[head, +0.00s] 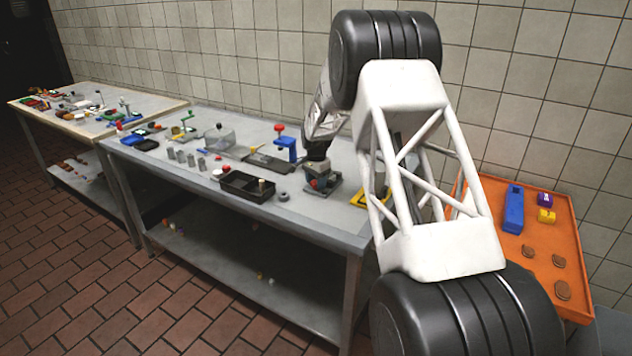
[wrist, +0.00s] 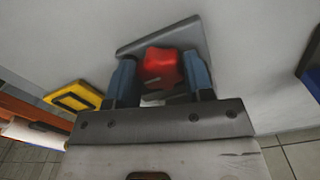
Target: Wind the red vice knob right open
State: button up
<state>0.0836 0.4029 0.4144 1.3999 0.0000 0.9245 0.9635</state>
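The red vice knob (wrist: 163,66) is between the two blue-grey fingers of my gripper (wrist: 160,75) in the wrist view. The knob fills the space between the fingers, with no clear gap on either side, so my gripper looks shut on it. A grey plate of the vice (wrist: 140,47) shows behind the knob. In the head view the small dark grey vice (head: 322,182) stands on the grey workbench, with my gripper (head: 317,160) right above it. The knob's contact and the vice jaws are not clear in the head view.
A yellow frame (wrist: 75,97) lies beside the vice. A blue clamp with a red top (head: 287,148) stands behind it, and a black tray (head: 247,195) lies to the left. An orange tray (head: 573,250) is at the right. The grey bench (head: 325,217) is bare at its front edge.

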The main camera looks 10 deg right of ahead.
jog(key=shift+c, duration=0.7)
jog(key=shift+n, duration=0.3)
jog(key=n, duration=0.3)
jog(key=shift+n, duration=0.3)
jog(key=shift+s+n, duration=0.1)
jog(key=shift+n, duration=1.5)
jog(key=shift+d, duration=0.1)
jog(key=o, duration=0.9)
